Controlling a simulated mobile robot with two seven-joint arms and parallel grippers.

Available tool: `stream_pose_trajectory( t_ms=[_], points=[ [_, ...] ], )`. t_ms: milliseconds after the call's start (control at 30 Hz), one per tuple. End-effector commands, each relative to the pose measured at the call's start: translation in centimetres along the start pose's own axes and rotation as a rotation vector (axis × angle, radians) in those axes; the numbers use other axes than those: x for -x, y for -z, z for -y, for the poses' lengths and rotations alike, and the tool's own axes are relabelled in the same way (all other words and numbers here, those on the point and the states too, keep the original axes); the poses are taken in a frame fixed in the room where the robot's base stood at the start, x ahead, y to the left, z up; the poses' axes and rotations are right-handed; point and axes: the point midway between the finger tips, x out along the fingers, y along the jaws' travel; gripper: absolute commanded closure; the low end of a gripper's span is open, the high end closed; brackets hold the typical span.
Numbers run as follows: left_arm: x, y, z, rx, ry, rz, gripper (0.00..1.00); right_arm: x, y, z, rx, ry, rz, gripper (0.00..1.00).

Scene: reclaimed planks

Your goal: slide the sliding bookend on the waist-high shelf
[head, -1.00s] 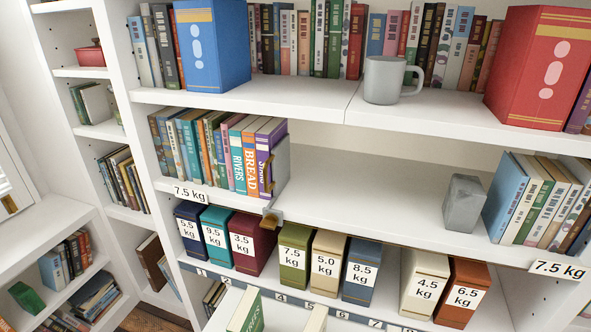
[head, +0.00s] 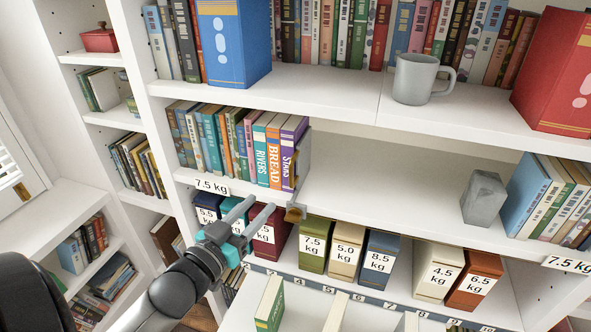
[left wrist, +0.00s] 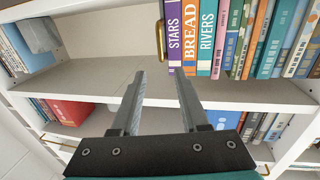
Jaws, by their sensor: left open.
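The sliding bookend (head: 304,158) is a grey upright plate at the right end of the row of books on the waist-high shelf (head: 390,192). A brass piece (head: 295,213) shows at its foot on the shelf's front edge. In the left wrist view, the brass handle (left wrist: 160,40) shows beside the purple STARS book. My left gripper (head: 261,203) is open and empty, in front of the shelf edge, below and left of the bookend. In the left wrist view, its fingertips (left wrist: 161,76) point toward the shelf edge below the handle. My right gripper is not in view.
The shelf is clear from the bookend to a grey block (head: 483,197) beside the right-hand books. Several labelled weight boxes, such as the green one (head: 314,243), stand below. A mug (head: 412,80) stands on the shelf above.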

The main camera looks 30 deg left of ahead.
Motion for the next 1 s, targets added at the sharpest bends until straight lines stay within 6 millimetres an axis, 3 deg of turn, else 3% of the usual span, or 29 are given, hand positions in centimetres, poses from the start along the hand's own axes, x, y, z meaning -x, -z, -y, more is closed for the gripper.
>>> stream_pose_trajectory(
  t_ms=[700, 1000],
  points=[
    [-10.2, 0.1, 0.0, -0.001, 0.000, -0.001, 0.55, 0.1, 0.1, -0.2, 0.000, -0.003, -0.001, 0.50],
    [-13.3, 0.0, 0.0, -0.001, 0.001, 0.001, 0.55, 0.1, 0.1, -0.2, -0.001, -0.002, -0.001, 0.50]
  ],
)
